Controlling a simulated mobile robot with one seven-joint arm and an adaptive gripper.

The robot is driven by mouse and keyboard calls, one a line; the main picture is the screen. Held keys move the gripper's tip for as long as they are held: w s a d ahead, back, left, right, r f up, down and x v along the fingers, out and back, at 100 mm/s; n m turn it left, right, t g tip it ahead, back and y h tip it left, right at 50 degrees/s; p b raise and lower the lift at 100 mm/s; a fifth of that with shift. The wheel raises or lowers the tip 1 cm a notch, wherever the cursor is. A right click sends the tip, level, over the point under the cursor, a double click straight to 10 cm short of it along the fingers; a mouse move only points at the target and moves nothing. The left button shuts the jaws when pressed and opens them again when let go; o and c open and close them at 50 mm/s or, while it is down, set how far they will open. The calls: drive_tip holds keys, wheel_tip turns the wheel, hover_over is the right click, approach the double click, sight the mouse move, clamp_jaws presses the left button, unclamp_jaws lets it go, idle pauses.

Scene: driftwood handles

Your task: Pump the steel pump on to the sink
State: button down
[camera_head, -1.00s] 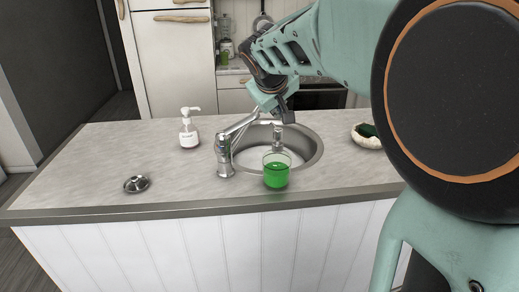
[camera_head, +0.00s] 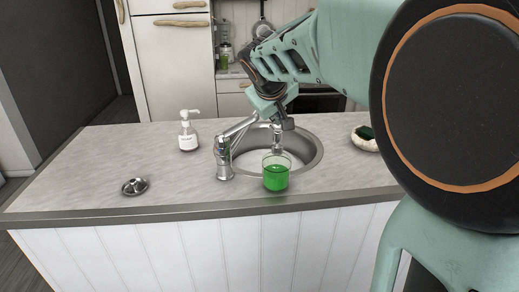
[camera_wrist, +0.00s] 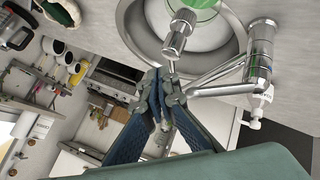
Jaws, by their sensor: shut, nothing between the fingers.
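My gripper (camera_head: 287,124) is shut and empty, pointing down over the sink (camera_head: 308,155). In the wrist view its fingertips (camera_wrist: 163,76) are close together, beside a thin steel rod and a steel cylinder (camera_wrist: 180,33). The cylinder also shows upright in the head view (camera_head: 277,138), just below my gripper; I cannot tell whether they touch. A chrome faucet (camera_head: 224,158) stands at the sink's left rim, with its arm reaching toward my gripper. I cannot tell which steel part is the pump. A low steel piece with a knob (camera_head: 135,187) lies on the counter at left.
A glass of green liquid (camera_head: 276,178) stands at the sink's front edge, close to the cylinder. A white pump bottle (camera_head: 188,133) stands left of the faucet. A pale bowl with a green sponge (camera_head: 365,143) is at right. The counter's left half (camera_head: 95,165) is mostly clear.

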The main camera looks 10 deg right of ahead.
sight(277, 132)
drive_tip(key=shift+f, duration=0.1)
idle(0.5)
drive_tip(key=shift+f+b, duration=0.35)
drive_tip(key=shift+b, duration=0.2)
drive_tip(key=shift+f+b, duration=0.9)
drive_tip(key=shift+f, duration=0.1)
idle(0.6)
drive_tip(key=shift+r, duration=0.15)
drive_tip(key=shift+r+p, duration=1.1)
drive_tip(key=shift+r, duration=0.2)
wheel_tip(277, 132, up, 6)
drive_tip(key=p, duration=0.4)
